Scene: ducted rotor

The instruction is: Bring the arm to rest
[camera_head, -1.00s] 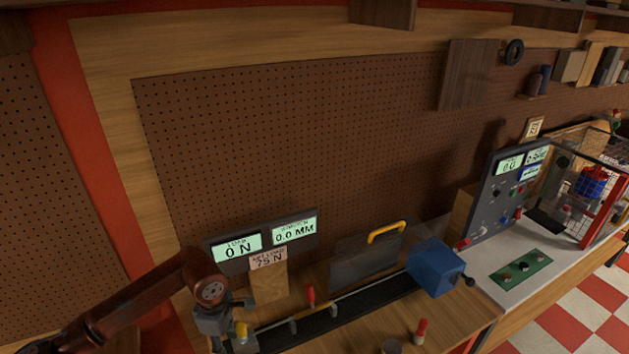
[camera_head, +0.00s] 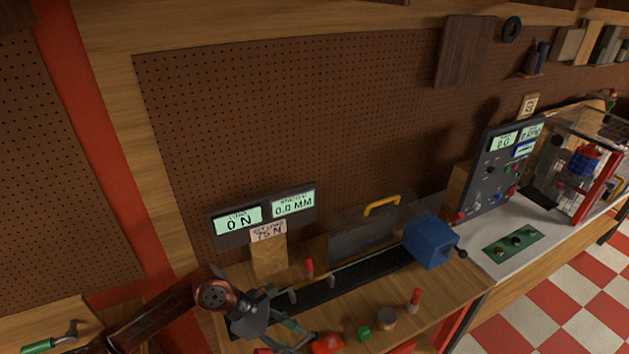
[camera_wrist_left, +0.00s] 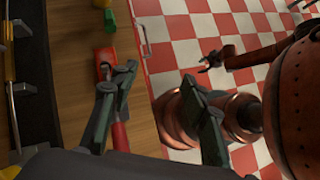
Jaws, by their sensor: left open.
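My left arm comes in from the lower left in the head view. Its gripper (camera_head: 297,336) is low over the front of the wooden bench, near a red part (camera_head: 325,343). In the left wrist view my left gripper (camera_wrist_left: 159,73) has its two fingers spread wide, with nothing between them. One finger overlaps the red part (camera_wrist_left: 104,58) in that picture; I cannot tell if they touch. The other finger is in front of the checkered floor. My right gripper (camera_wrist_left: 210,60) shows small and dark above the floor in the wrist view; its jaws are too small to judge.
A green block (camera_head: 363,333), a brass cylinder (camera_head: 387,318) and a red-capped piece (camera_head: 414,301) stand on the bench. Behind are a dark rail (camera_head: 335,290), a blue box (camera_head: 430,241) and a display panel (camera_head: 262,216). A caged test stand (camera_head: 585,165) is at right.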

